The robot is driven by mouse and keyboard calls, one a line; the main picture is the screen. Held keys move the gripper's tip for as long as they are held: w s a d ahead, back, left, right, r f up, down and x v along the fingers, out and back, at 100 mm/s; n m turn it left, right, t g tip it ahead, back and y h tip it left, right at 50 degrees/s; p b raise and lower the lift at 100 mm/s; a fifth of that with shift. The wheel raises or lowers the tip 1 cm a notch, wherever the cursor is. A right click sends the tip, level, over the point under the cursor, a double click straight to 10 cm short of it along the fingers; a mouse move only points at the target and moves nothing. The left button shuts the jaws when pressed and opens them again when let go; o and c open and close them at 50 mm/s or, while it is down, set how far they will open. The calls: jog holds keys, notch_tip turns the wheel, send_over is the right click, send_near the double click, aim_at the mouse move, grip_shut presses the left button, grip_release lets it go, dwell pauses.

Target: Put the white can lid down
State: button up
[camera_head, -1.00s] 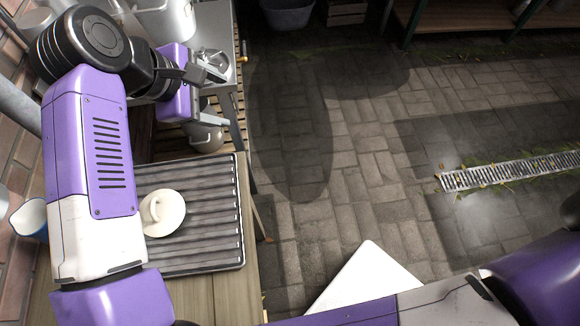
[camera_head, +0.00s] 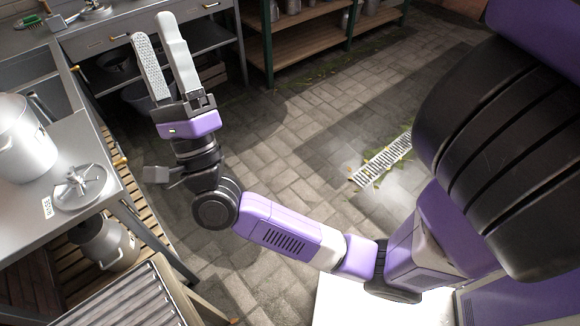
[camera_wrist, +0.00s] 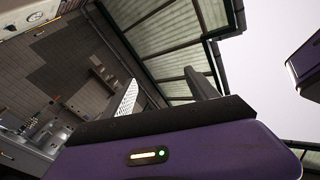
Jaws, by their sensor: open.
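My gripper (camera_head: 152,28) is raised over the paved floor, its two pale fingers apart and nothing between them. The fingers also show in the wrist view (camera_wrist: 163,92), pointing up toward the glazed roof. A round, pale metallic lid-like piece with a raised centre (camera_head: 81,186) lies on the steel counter (camera_head: 45,235) at left, well apart from my gripper. I cannot tell whether it is the white can lid. The round white lid with a handle, seen earlier on the ribbed tray (camera_head: 130,302), is outside the current views.
A large pale pot (camera_head: 20,140) stands on the counter beside the lid-like piece. A can (camera_head: 104,243) sits on the slatted shelf below. A back workbench (camera_head: 120,25) is behind my gripper. Open paved floor (camera_head: 300,130) lies to the right, with a drain grate (camera_head: 382,160).

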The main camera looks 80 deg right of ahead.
jog(key=s+a+f+n+t+y, duration=0.2)
jog(key=s+a+f+n+y, duration=0.25)
jog(key=f+n+y, duration=0.75)
jog(key=s+a+f+n+t+y, duration=0.25)
jog(key=a+f+n+y, duration=0.25)
jog(key=n+y, duration=0.85)
jog(key=s+a+f+n+g+h, duration=0.1)
jog(key=s+a+f+n+g, duration=0.2)
jog(key=s, duration=0.4)
jog(key=s+a+f+n+g+h, duration=0.1)
jog(key=s+a+f+n+g, duration=0.2)
jog(key=s+f+n+g, duration=0.2)
notch_tip(320, 180, down, 4)
jog(key=s, duration=0.2)
jog(key=shift+s+a+r+h, duration=0.25)
jog(key=shift+s+a+h, duration=0.05)
jog(key=shift+h, duration=0.05)
jog(key=shift+a, duration=0.1)
